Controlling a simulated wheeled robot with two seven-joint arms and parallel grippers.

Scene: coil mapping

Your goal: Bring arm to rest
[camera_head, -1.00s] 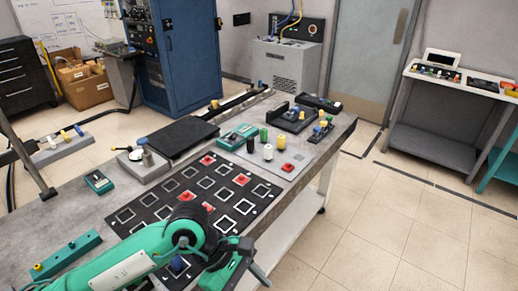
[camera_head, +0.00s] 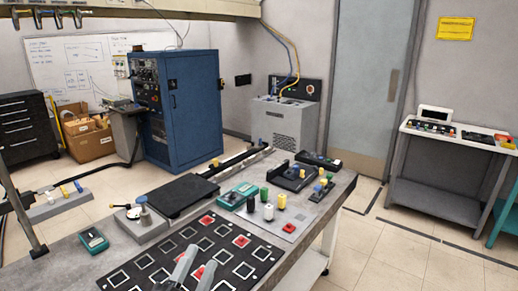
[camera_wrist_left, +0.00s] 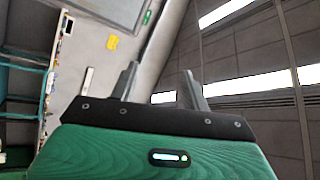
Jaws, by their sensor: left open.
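My left gripper (camera_head: 196,258) shows only as two grey fingers at the bottom of the head view. The fingers point up and stand apart, in front of the black mat. In the left wrist view, the same gripper (camera_wrist_left: 160,78) is open and empty, with its green body below the fingers. Beyond them are wall, ceiling panels and bright lights. The rest of the left arm is below the head view. My right gripper is in neither view.
The workbench (camera_head: 60,262) bears the black mat (camera_head: 150,250) with white squares and red pieces (camera_head: 242,240). A black plate (camera_head: 180,195), teal meters and several small cylinders stand behind. A blue cabinet (camera_head: 185,110) is at the back. Open floor (camera_head: 400,250) lies to the right.

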